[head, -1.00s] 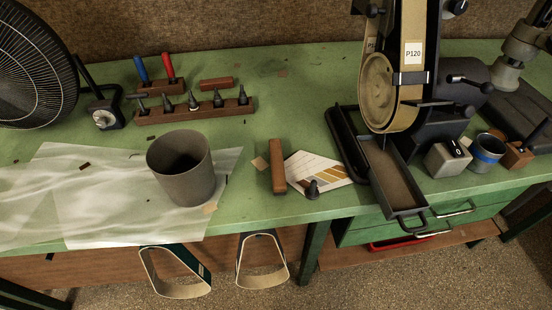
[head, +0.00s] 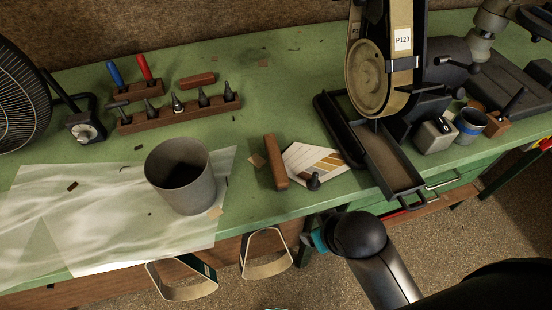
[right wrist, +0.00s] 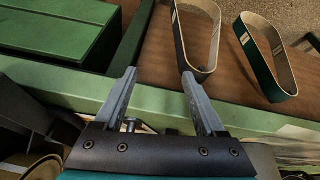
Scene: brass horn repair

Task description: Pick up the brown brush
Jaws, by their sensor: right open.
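A plain brown wooden bar (head: 275,162), the likeliest brown brush, lies on the green bench beside a paper card; no bristles can be made out. A smaller brown wooden block (head: 198,79) lies farther back, behind the tool rack. My right gripper (right wrist: 159,76) is open with nothing between its fingers, as the right wrist view shows. It is at the bench's front edge, with sanding belts (right wrist: 196,35) beyond it. In the head view it is mostly hidden behind my dark arm. The bar is not seen in the right wrist view. My left gripper is not in view.
A grey cup (head: 181,178) stands left of the bar. A small dark pointed piece (head: 314,181) sits on the card (head: 306,160). The belt sander (head: 374,75) and its tray (head: 392,165) stand to the right. Bench space behind the bar is clear.

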